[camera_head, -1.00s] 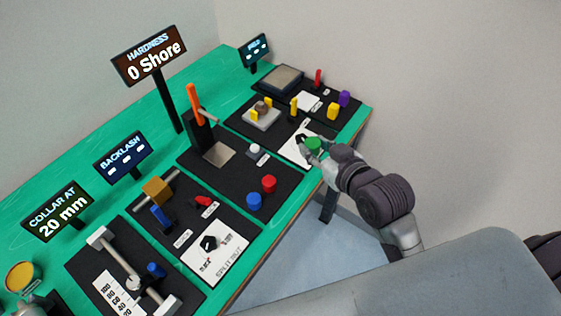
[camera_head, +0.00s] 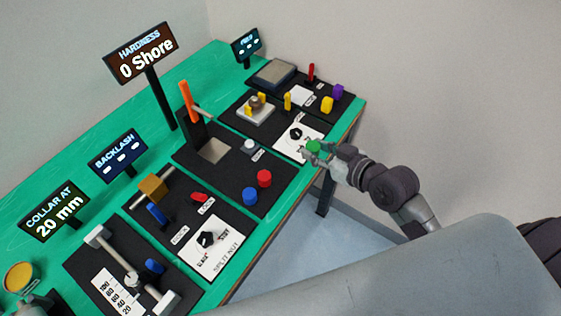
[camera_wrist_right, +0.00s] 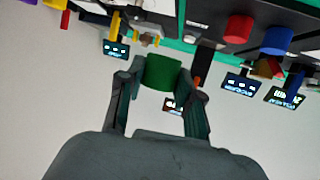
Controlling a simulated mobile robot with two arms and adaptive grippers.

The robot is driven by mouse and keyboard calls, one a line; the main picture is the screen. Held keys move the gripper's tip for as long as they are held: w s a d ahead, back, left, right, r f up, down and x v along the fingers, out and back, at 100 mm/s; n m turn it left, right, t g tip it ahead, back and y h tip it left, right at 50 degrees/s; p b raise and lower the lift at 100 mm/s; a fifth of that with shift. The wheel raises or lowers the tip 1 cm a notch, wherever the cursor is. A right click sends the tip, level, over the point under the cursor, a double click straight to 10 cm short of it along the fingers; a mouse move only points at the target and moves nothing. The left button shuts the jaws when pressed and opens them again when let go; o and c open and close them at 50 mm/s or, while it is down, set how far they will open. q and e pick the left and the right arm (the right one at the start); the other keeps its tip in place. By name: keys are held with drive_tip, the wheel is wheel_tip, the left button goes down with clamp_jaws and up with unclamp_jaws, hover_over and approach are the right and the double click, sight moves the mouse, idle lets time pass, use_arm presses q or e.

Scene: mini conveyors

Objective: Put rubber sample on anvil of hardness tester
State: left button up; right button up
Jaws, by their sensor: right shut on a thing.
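The green rubber sample (camera_head: 313,146) is a short cylinder held in my right gripper (camera_head: 318,152), off the front right of the hardness tester's board. In the right wrist view the green cylinder (camera_wrist_right: 162,73) sits between the two fingers (camera_wrist_right: 160,90), which are shut on its sides. The hardness tester (camera_head: 192,120) has an orange lever and a black column. Its grey square anvil plate (camera_head: 214,150) is bare. The hardness display (camera_head: 142,53) reads 0 Shore.
Red (camera_head: 264,178) and blue (camera_head: 249,196) cylinders stand on the tester's board, with a white button (camera_head: 249,146) nearer its back right edge. A white dial card (camera_head: 297,137) lies beside my right gripper. The backlash and collar fixtures stand left of the tester.

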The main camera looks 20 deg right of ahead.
drive_tip(key=p, duration=0.1)
hover_over(281, 169)
wheel_tip(281, 169, down, 5)
drive_tip(key=shift+f, duration=0.15)
wheel_tip(281, 169, down, 3)
drive_tip(key=shift+p, duration=0.4)
drive_tip(key=shift+f, duration=0.25)
drive_tip(key=shift+f, duration=0.2)
drive_tip(key=o, duration=1)
drive_tip(key=shift+o, duration=0.2)
